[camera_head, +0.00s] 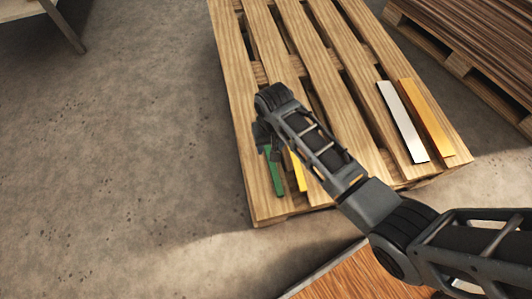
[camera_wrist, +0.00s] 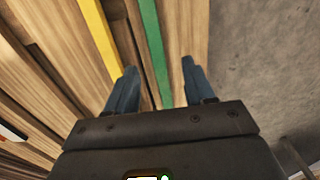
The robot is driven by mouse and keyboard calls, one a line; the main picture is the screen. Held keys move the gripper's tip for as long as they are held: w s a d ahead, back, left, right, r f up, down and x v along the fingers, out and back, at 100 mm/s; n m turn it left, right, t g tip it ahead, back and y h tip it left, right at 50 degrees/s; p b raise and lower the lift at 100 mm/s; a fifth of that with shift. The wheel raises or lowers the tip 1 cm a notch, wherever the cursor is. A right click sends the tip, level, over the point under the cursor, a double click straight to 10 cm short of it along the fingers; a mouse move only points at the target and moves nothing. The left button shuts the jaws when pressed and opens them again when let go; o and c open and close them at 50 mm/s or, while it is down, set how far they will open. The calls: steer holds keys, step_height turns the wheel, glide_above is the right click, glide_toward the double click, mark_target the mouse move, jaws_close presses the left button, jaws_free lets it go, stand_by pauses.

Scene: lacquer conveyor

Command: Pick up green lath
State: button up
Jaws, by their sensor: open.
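The green lath (camera_head: 274,172) lies on the wooden pallet (camera_head: 262,210) near its left front corner, partly hidden by my arm in the head view. In the wrist view the green lath (camera_wrist: 154,50) runs lengthwise between my two open fingers. My gripper (camera_wrist: 158,82) is open and empty, above the lath; I cannot tell the exact height. In the head view my gripper (camera_head: 266,140) is largely hidden behind the wrist.
A yellow lath (camera_head: 298,172) lies just right of the green one, also seen in the wrist view (camera_wrist: 98,38). A white lath (camera_head: 403,120) and an orange lath (camera_head: 426,118) lie on the pallet's right side. Another pallet stack (camera_head: 480,45) stands at the right. Bare floor lies left.

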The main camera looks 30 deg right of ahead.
mark_target(274, 174)
steer(key=shift+w+d+f, duration=0.1)
steer(key=shift+w+d, duration=0.2)
steer(key=shift+d, duration=0.15)
steer(key=shift+d+f, duration=0.1)
steer(key=shift+f, duration=0.1)
steer(key=f+b, duration=0.1)
steer(key=f, duration=0.1)
steer(key=f+b, duration=0.1)
steer(key=f, duration=0.2)
steer(key=f+b, duration=0.2)
steer(key=shift+w+f, duration=0.15)
steer(key=shift+w, duration=0.25)
jaws_close()
